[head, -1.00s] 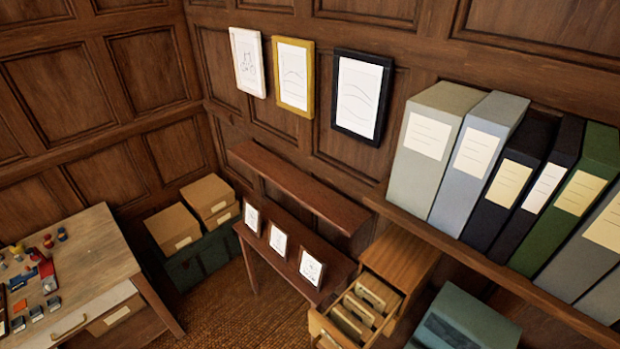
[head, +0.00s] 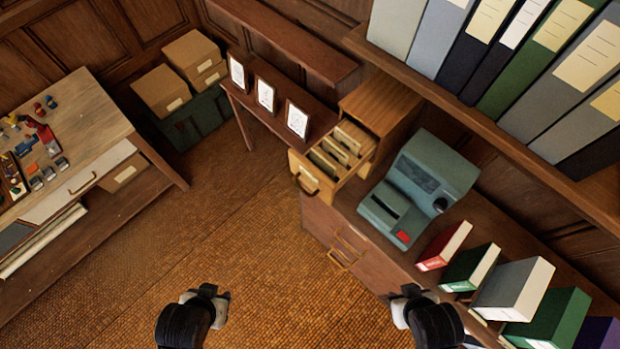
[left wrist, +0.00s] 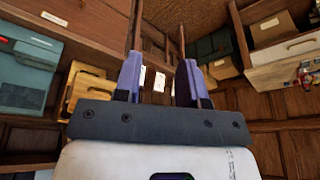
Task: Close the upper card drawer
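The upper card drawer (head: 302,169) is pulled out of a small wooden card cabinet (head: 385,105) in the head view. Its top is open and shows several card dividers; a curved handle is on its front. The wooden cabinet also shows at the left of the left wrist view (left wrist: 78,82), partly behind a finger. My left gripper (head: 208,294) is low in the head view, well apart from the drawer. In the left wrist view its two fingers (left wrist: 160,68) are spread with nothing between them. My right gripper (head: 412,294) is low and right of centre, apart from the drawer; its fingers are not clear.
The card cabinet stands on a brown sideboard (head: 322,222) with handles on its front. A teal machine (head: 415,185) and several binders (head: 512,288) stand right of it. A shelf of large binders (head: 485,45) hangs above. A work table (head: 85,130) is at left. The floor (head: 235,235) between is clear.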

